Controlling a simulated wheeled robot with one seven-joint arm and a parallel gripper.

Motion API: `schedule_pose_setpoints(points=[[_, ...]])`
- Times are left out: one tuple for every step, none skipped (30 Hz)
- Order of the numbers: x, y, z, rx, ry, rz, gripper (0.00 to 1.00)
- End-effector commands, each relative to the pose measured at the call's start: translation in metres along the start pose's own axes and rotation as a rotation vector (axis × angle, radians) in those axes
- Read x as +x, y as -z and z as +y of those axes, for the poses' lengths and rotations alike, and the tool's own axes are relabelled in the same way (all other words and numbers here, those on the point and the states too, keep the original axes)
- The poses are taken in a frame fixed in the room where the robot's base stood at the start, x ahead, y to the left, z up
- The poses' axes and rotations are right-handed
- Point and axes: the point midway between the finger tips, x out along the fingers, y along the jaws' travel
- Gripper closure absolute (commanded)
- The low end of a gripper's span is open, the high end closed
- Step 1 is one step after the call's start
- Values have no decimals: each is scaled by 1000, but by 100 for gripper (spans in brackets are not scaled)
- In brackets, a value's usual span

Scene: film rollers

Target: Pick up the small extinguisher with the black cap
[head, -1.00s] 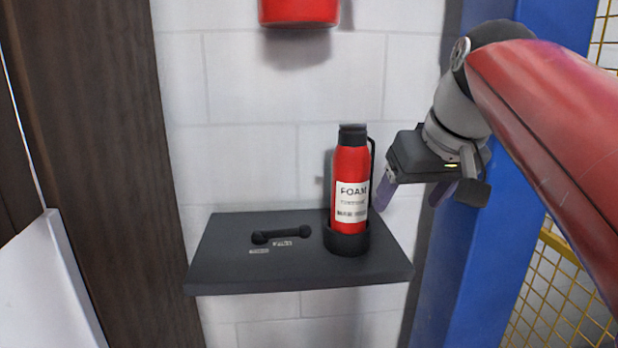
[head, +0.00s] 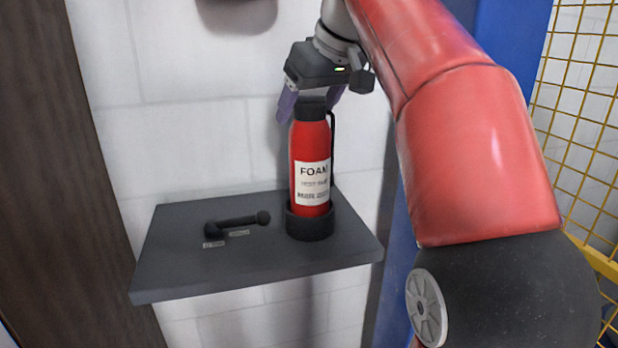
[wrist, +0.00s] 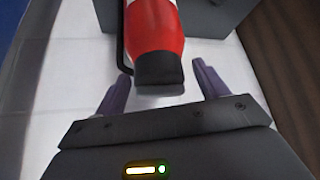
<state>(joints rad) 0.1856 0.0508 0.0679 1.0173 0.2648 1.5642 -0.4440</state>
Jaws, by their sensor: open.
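The small red extinguisher (head: 310,165) with a black cap (head: 310,108) and a white FOAM label stands upright in a round black holder (head: 310,222) on the grey shelf. In the wrist view the extinguisher (wrist: 152,25) shows with its black cap (wrist: 159,70) pointing toward my gripper. My gripper (head: 312,108) is open at the height of the cap, with its purple fingers to either side of it in the head view. In the wrist view the fingertips of my gripper (wrist: 160,75) lie left and right of the cap, with gaps on both sides.
The dark grey shelf (head: 170,265) is fixed to a white block wall (head: 190,140). A black handle-like object (head: 238,221) lies left of the extinguisher. A blue post and yellow mesh (head: 575,110) stand at the right, a brown wooden panel (head: 45,150) at the left.

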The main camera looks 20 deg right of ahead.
Motion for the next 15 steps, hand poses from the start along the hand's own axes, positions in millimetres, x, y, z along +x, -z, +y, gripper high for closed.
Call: schedule_pose_setpoints(points=[[8,-1,0,0,1,-2,28],[10,-1,0,0,1,-2,28],[12,-1,0,0,0,-1,28],[13,0,0,0,-1,0,28],[13,0,0,0,-1,0,28],[14,0,0,0,-1,1,28],[14,0,0,0,-1,1,28],[13,0,0,0,-1,1,28],[13,0,0,0,-1,1,28],[13,0,0,0,-1,1,28],[13,0,0,0,-1,0,28],[13,0,0,0,-1,0,33],[13,0,0,0,-1,0,37],[13,0,0,0,-1,0,41],[13,0,0,0,-1,0,46]])
